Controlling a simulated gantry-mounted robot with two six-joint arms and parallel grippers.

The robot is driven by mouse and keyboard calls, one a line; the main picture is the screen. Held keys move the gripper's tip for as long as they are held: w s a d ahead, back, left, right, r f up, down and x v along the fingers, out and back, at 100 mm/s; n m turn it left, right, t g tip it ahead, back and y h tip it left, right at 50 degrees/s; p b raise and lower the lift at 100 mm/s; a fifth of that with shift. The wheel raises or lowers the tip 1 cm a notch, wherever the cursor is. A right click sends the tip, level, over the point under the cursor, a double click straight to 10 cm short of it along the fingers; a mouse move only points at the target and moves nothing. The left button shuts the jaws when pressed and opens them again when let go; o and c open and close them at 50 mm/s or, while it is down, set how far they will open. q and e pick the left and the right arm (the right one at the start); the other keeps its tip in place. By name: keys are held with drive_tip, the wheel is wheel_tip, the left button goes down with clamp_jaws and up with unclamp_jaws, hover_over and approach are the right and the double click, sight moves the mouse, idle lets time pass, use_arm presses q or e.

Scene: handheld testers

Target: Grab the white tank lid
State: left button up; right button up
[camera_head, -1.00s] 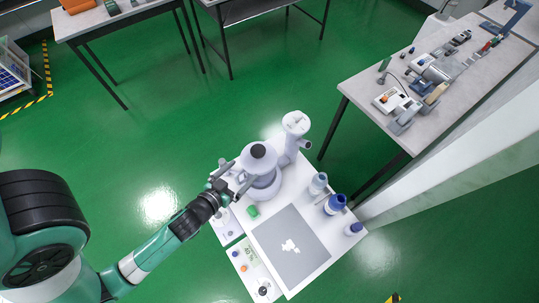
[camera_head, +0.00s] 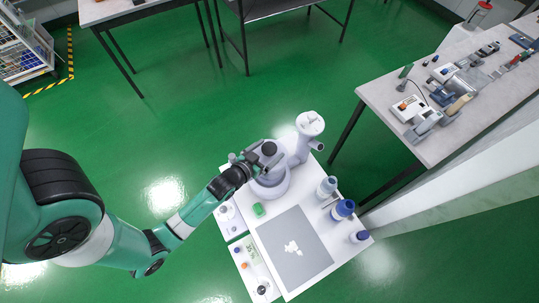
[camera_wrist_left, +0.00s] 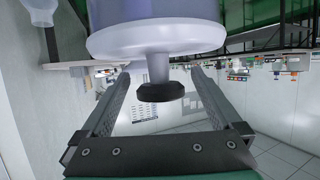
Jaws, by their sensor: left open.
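The white tank lid (camera_wrist_left: 157,42) fills the upper middle of the left wrist view, where the scene appears upside down. Its stem ends in a black knob (camera_wrist_left: 160,92). My left gripper (camera_wrist_left: 160,75) is open, with one finger on each side of the stem and knob and visible gaps. In the head view, the left gripper (camera_head: 265,152) is at the top of the tank (camera_head: 271,186), with the black knob (camera_head: 269,149) between its fingers. The arm and fingers hide much of the lid there. My right gripper is not in view.
A white post-like part (camera_head: 310,124) stands close behind the tank on the white table (camera_head: 333,246). Blue-capped bottles (camera_head: 343,209) stand to the right. A bench (camera_head: 432,148) with equipment is at the right.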

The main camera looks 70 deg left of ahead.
sight(269, 149)
use_arm(q)
drive_tip(key=shift+w+a+f, duration=0.2)
drive_tip(key=shift+w, duration=0.1)
drive_tip(key=shift+d, duration=0.1)
drive_tip(key=c, duration=1.4)
drive_tip(key=shift+r, duration=0.1)
drive_tip(key=shift+r+p, duration=0.4)
drive_tip(key=shift+r, duration=0.15)
wheel_tip(269, 149, up, 3)
drive_tip(key=shift+s+d+f+p, duration=0.1)
drive_tip(key=shift+s+p, duration=0.05)
drive_tip(key=shift+p, duration=0.65)
drive_tip(key=s+d+r+p, duration=0.1)
drive_tip(key=s+d+r, duration=0.8)
drive_tip(key=s, duration=0.1)
drive_tip(key=shift+d, duration=0.15)
